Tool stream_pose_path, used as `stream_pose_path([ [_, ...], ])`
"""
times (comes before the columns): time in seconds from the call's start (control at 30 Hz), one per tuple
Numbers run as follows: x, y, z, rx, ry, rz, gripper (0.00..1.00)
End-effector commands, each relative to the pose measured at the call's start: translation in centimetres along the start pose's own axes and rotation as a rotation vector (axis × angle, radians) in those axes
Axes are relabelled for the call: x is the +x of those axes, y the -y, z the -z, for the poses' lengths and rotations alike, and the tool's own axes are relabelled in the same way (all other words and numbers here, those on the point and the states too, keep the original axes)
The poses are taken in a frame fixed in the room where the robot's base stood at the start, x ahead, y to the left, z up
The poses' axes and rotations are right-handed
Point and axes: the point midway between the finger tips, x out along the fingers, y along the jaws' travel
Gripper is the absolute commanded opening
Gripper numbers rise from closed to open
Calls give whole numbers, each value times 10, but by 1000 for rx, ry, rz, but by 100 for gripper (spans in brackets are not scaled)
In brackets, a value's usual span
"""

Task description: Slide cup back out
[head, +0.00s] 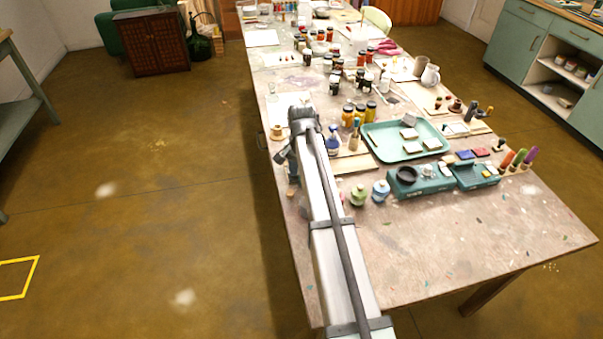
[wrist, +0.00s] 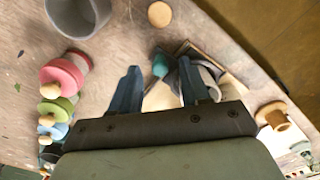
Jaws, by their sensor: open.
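A grey cup (wrist: 62,22), seen into its mouth, stands at the top left of the wrist view, cut by the frame edge. It is apart from my gripper (wrist: 158,65), whose two blue fingers are spread with nothing held. A teal item lies beyond and between the fingertips, and I cannot tell its distance. In the head view a grey-brown cup (head: 421,65) stands beside a white jug (head: 430,76) at the right of the table. I cannot tell whether it is the same cup. My forearm crosses the table's left side there, and the fingers are not clear.
Pink (wrist: 64,76), green and blue knobbed jars line the left of the wrist view. A wooden spool (wrist: 273,117) stands at the right. In the head view a teal tray (head: 380,150) and a teal box (head: 420,187) stand right of my arm. The table's front is clear.

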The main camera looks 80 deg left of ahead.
Motion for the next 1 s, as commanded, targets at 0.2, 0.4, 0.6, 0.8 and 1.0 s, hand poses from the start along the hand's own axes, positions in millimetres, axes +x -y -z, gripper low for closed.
stream_pose_path([
  [0.2,7,0,0,0,-1,0,46],
  [0.4,7,0,0,0,-1,1,46],
  [0.6,7,0,0,0,0,0,29],
  [0.8,7,0,0,0,0,0,10],
  [1.0,7,0,0,0,0,0,0],
])
